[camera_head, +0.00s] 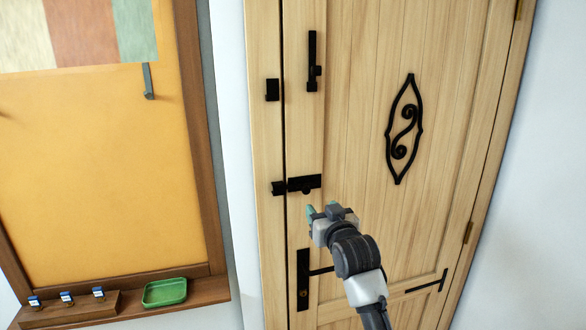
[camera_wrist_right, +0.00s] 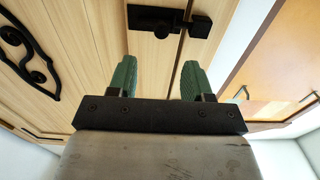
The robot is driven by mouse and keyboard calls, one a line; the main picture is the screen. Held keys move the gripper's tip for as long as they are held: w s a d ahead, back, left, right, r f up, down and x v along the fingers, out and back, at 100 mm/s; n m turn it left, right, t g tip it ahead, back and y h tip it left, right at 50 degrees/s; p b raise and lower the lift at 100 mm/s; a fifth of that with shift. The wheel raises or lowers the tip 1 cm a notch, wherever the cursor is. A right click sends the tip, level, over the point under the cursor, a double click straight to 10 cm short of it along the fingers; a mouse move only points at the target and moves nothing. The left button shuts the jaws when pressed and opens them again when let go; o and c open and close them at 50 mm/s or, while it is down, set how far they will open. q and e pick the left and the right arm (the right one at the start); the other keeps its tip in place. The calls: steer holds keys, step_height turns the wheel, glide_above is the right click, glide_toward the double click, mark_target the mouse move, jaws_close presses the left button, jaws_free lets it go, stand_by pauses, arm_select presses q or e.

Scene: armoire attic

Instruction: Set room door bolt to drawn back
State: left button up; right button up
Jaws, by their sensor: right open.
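The black room door bolt (camera_head: 304,183) is mounted horizontally on the light wooden door (camera_head: 350,130), near its left edge, with a small knob below it. Its black keeper (camera_head: 278,188) sits on the strip to the left. The bolt appears to reach across the gap to the keeper. In the right wrist view the bolt (camera_wrist_right: 155,18) and keeper (camera_wrist_right: 200,27) show at the top, beyond the fingertips. My right gripper (camera_head: 321,209) is open and empty, just below and right of the bolt, apart from it; its green fingers also show in the wrist view (camera_wrist_right: 158,80). My left gripper is out of view.
Above the bolt are an upright black latch bar (camera_head: 312,62) and a black catch (camera_head: 272,90). A black lever handle (camera_head: 303,280) is below. A black scroll ornament (camera_head: 404,130) is to the right. An orange board (camera_head: 100,170) and green tray (camera_head: 165,292) are at left.

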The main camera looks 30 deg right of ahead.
mark_target(308, 190)
steer(key=p+x, duration=0.1)
steer(key=x, duration=0.2)
steer(key=p+x, duration=0.1)
steer(key=x, duration=0.2)
steer(key=p+x, duration=0.1)
steer(key=x, duration=0.2)
steer(key=shift+w+r+p, duration=0.3)
steer(key=shift+r+p, duration=0.1)
steer(key=shift+w+d+f, duration=0.1)
steer(key=shift+w+d, duration=0.15)
steer(key=shift+w, duration=0.45)
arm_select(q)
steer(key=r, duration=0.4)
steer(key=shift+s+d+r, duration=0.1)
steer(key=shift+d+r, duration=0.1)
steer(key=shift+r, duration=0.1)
arm_select(e)
steer(key=shift+c, duration=0.2)
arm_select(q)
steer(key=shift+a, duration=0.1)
arm_select(e)
jaws_close()
